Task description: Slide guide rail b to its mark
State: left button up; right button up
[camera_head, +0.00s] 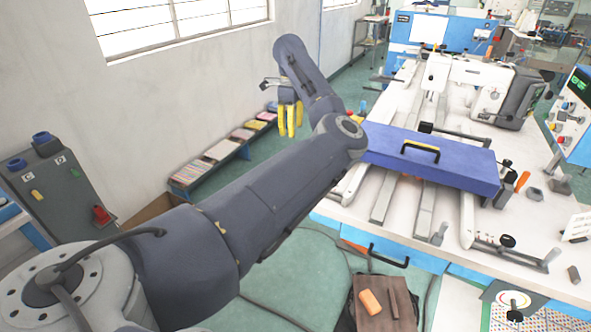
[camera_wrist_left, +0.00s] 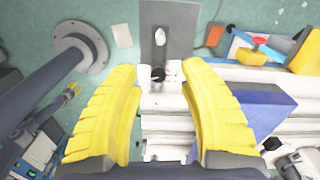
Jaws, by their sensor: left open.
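My left gripper (camera_head: 288,120) has yellow fingers. They stand apart and empty in the head view, left of the worktable and in front of the wall. In the left wrist view the two fingers of my left gripper (camera_wrist_left: 160,115) flank a gap with nothing held. Long grey rails (camera_head: 426,206) run front to back on the white table, partly hidden under the blue plate (camera_head: 438,172). A white rail (camera_head: 467,219) lies to their right. I cannot tell which one is guide rail b, and I cannot make out its mark.
A white sewing machine (camera_head: 463,73) stands at the back of the table. A control panel (camera_head: 572,110) stands at the right. A low bench (camera_head: 215,157) with stacked material is along the wall. An orange block (camera_head: 370,301) lies on a brown surface in front.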

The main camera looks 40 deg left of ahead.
pick_arm(q)
notch_tip(320, 180, down, 17)
jog(key=shift+f, duration=0.1)
dwell(0.6)
grip_shut()
dwell(0.3)
